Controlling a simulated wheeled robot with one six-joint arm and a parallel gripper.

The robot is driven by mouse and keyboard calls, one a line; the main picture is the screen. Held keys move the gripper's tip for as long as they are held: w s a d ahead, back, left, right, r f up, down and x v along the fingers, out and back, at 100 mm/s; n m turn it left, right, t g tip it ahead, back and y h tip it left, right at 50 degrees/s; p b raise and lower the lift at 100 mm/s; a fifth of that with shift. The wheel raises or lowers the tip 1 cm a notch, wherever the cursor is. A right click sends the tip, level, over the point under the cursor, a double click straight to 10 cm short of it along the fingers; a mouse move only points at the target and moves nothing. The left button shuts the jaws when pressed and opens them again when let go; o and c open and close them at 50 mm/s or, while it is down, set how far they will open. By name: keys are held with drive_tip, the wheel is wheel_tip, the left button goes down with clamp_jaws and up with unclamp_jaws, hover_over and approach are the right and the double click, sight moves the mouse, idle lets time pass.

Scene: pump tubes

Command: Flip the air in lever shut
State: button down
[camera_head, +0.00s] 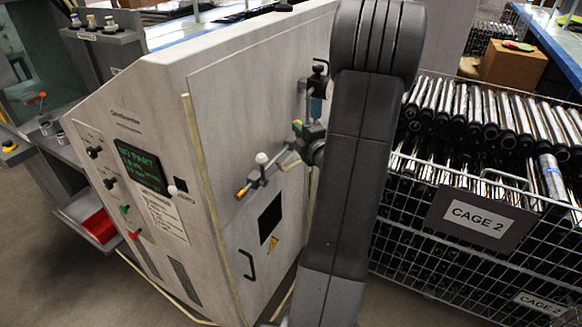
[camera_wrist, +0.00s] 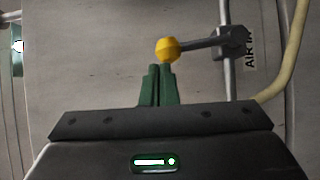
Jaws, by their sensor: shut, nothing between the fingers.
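In the wrist view the air in lever is a dark grey rod (camera_wrist: 200,44) with a yellow knob (camera_wrist: 168,49) at its left end. It joins a valve body (camera_wrist: 233,42) on a pale vertical pipe, beside a label (camera_wrist: 250,48) reading "AIR IN". The lever lies about square across the pipe. My gripper (camera_wrist: 159,70) has its green fingers together and empty, tips just below the knob in the picture. I cannot tell whether they touch it. In the head view my dark arm covers much of the fittings, and I cannot make out the gripper clearly.
A grey machine cabinet (camera_head: 215,130) carries fittings on its side, including a white knob (camera_head: 261,158) and an orange-ended handle (camera_head: 241,193). A wire cage (camera_head: 430,245) of tubes stands close at right. A cream hose (camera_wrist: 290,60) runs right of the label.

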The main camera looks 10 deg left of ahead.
drive_tip(key=shift+w+d+r+p, duration=0.3)
drive_tip(key=shift+w+p, duration=0.1)
drive_tip(key=shift+w, duration=0.15)
drive_tip(key=shift+r, duration=0.15)
